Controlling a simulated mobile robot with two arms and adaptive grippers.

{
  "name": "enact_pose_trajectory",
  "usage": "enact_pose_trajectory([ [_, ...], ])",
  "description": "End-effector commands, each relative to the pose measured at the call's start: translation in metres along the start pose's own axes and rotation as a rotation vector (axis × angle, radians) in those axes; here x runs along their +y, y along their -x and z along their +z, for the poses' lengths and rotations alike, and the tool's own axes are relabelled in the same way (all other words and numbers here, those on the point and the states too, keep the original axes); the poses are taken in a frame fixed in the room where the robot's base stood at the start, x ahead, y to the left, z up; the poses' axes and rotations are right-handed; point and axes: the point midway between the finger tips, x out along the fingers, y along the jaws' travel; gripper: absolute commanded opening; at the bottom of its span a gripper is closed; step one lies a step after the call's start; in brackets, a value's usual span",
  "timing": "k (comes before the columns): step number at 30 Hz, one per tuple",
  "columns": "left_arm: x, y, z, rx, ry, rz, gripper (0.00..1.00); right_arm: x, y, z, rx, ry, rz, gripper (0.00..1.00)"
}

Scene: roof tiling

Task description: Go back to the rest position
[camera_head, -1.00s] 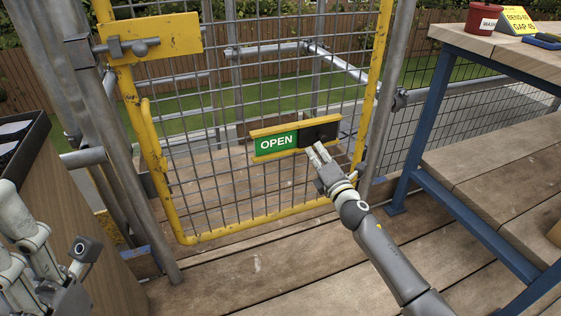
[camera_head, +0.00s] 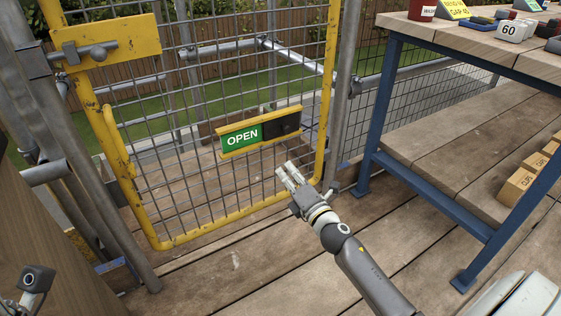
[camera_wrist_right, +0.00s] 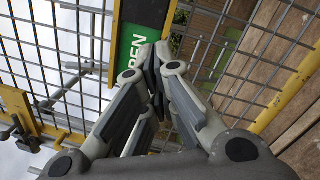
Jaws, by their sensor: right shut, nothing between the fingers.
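My right gripper (camera_head: 287,177) is shut and empty. In the head view it is in front of the yellow-framed mesh gate, below the green and black OPEN sign (camera_head: 242,137), apart from it in the picture. In the right wrist view, the gripper's fingers (camera_wrist_right: 154,62) meet at the middle, with the green part of the sign (camera_wrist_right: 137,48) behind them. A grey part of my own body shows at the lower right of the head view. My left gripper is not clearly in view; only a grey arm piece shows at the lower left.
The yellow gate (camera_head: 327,90) with its latch plate (camera_head: 112,43) stands ahead. A workbench (camera_head: 468,40) with blue legs is at the right, holding a red pot (camera_head: 421,10) and a block marked 60 (camera_head: 511,32). Wooden boxes (camera_head: 516,187) sit on its lower shelf. Deck boards are clear.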

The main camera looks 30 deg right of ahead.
Motion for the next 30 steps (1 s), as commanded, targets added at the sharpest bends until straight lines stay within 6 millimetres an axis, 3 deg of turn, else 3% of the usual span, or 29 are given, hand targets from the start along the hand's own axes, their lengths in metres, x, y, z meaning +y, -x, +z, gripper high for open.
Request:
enact_pose_trajectory([
  [6,0.0,0.0,-0.001,0.0,0.001,-0.003,0.4,0.0,0.014,0.0,-0.001,0.001,-0.001,0.0],
  [23,0.0,0.003,0.001,-0.011,0.001,0.001,0.4,0.001,0.014,0.0,0.001,-0.001,0.001,0.0],
  [26,0.0,0.002,0.0,-0.012,0.001,0.001,0.4,0.012,0.016,-0.009,0.024,-0.049,0.027,0.0],
  [29,0.0,0.002,0.0,-0.022,0.002,-0.004,0.4,0.045,0.024,-0.034,0.094,-0.186,0.102,0.0],
  [30,0.0,0.003,0.0,-0.027,0.003,-0.006,0.4,0.065,0.03,-0.046,0.135,-0.269,0.145,0.0],
])
